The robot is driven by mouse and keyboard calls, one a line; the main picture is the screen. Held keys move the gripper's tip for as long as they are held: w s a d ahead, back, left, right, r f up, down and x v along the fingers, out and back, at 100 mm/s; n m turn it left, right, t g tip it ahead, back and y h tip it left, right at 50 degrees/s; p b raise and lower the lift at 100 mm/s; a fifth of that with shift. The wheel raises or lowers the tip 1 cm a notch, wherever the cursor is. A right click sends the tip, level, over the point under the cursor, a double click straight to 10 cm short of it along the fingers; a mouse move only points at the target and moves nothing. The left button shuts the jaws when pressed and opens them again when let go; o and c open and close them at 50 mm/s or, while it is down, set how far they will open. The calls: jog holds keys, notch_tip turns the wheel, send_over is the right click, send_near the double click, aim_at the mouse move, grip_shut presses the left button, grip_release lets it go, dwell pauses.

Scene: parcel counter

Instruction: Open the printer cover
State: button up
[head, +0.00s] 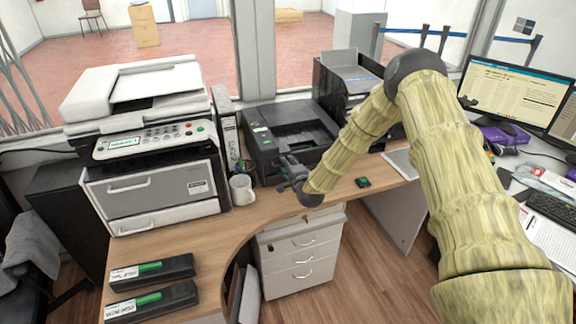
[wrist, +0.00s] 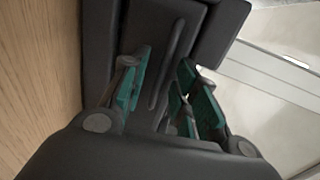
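A black printer (head: 300,127) stands on the desk in the middle of the head view, and its top looks closed. My gripper (head: 287,172) is at its front, near the lower front edge. In the wrist view, the dark body of the printer (wrist: 195,25) fills the upper middle, with a long narrow ridge or slot running between my fingers. The green-padded fingers of my gripper (wrist: 163,88) are apart, with nothing seen held between them. I cannot tell whether they touch the printer.
A large white-and-grey copier (head: 150,150) stands left, with a white mug (head: 242,189) between it and the printer. Another dark machine (head: 345,75) is partly behind my arm. Bare desk (head: 235,225) lies in front of the mug.

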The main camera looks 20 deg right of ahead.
jog(key=shift+c, duration=0.3)
grip_shut()
